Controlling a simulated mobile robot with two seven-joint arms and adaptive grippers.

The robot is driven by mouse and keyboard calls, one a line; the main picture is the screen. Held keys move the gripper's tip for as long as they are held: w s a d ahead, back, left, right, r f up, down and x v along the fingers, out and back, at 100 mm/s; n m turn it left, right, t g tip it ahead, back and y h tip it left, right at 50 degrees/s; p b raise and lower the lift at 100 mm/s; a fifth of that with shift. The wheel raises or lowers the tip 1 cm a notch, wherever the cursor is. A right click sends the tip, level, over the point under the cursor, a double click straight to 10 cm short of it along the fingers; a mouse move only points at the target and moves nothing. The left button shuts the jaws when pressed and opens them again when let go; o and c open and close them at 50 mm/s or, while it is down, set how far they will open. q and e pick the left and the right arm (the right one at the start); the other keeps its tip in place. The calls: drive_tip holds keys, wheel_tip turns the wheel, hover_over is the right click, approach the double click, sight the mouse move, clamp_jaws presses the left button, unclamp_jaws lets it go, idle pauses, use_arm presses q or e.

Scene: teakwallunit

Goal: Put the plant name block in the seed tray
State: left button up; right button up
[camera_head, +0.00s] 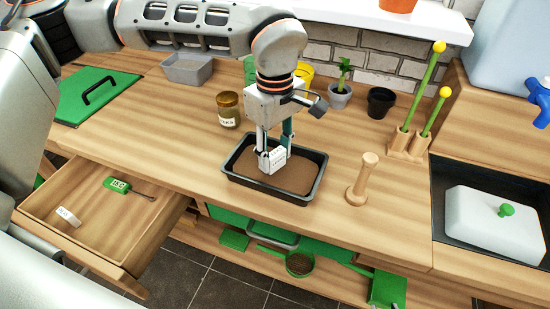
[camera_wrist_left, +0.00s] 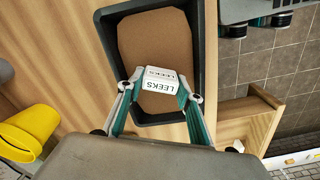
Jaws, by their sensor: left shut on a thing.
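A black seed tray (camera_head: 231,186) filled with brown soil sits on the wooden worktop; it also shows in the left wrist view (camera_wrist_left: 205,45). My left gripper (camera_head: 273,158) points down over the tray and is shut on a white block (camera_head: 273,161). In the left wrist view the block (camera_wrist_left: 160,79) reads "LEEKS" and sits between the fingertips of my left gripper (camera_wrist_left: 160,88). The block is over the soil inside the tray's outline; I cannot tell whether it touches the soil. My right gripper is not in view.
A jar (camera_head: 229,110), a black pot (camera_head: 380,102) and a potted plant (camera_head: 340,95) stand behind the tray.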

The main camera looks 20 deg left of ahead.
sight(275, 152)
use_arm(q)
drive_tip(key=shift+f, duration=0.95)
drive_tip(key=shift+f, duration=0.15)
drive_tip(key=o, duration=0.9)
wheel_tip(275, 152, up, 12)
drive_tip(key=shift+r+p, duration=0.2)
drive_tip(key=shift+p, duration=0.15)
